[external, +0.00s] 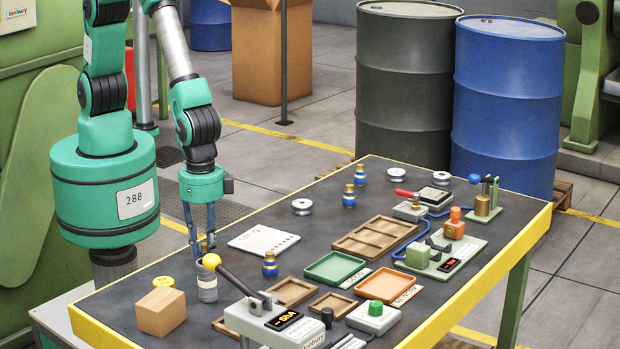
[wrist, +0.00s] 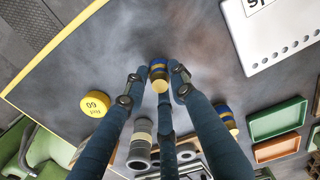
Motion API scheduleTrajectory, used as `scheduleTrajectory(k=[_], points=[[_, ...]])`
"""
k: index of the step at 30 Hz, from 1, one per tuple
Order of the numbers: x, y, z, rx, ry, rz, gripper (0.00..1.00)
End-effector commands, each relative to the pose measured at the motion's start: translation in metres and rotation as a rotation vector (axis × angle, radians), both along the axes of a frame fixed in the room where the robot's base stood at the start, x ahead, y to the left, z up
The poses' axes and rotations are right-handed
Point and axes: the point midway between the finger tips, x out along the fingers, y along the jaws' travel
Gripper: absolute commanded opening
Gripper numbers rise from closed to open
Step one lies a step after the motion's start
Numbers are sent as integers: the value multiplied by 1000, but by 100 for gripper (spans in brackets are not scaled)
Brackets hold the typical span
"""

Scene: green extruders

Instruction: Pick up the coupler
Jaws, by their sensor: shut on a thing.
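My gripper (external: 200,245) is shut on a small coupler with a blue body and brass parts, near the table's left edge. In the wrist view the coupler (wrist: 158,74) sits between the fingertips of my gripper (wrist: 156,84). The fingers hide much of it in the external view, and I cannot tell if it touches the table. A similar blue and brass coupler (external: 270,264) stands to the right; it also shows in the wrist view (wrist: 227,120). Two more alike, one (external: 349,196) and another (external: 360,175), stand further back.
A grey banded cylinder (external: 207,283) stands close in front of my gripper, beside a black lever with a yellow knob (external: 211,261). A yellow disc (external: 163,282) and a cardboard box (external: 160,311) are nearby. A white plate (external: 263,240) lies to the right. Trays (external: 334,284) fill the middle.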

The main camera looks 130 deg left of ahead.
Motion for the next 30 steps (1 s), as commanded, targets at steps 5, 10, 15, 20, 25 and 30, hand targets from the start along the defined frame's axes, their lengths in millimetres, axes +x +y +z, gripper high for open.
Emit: scheduleTrajectory(k=[5,10,15,20,25,30], points=[[1,0,6,-1,-1,0,0],[1,0,22,-1,-2,0,0],[-8,2,38,0,1,0,0],[-35,10,41,0,-1,0,0],[-68,19,45,-1,-1,0,0],[-100,29,47,0,0,0,0]])
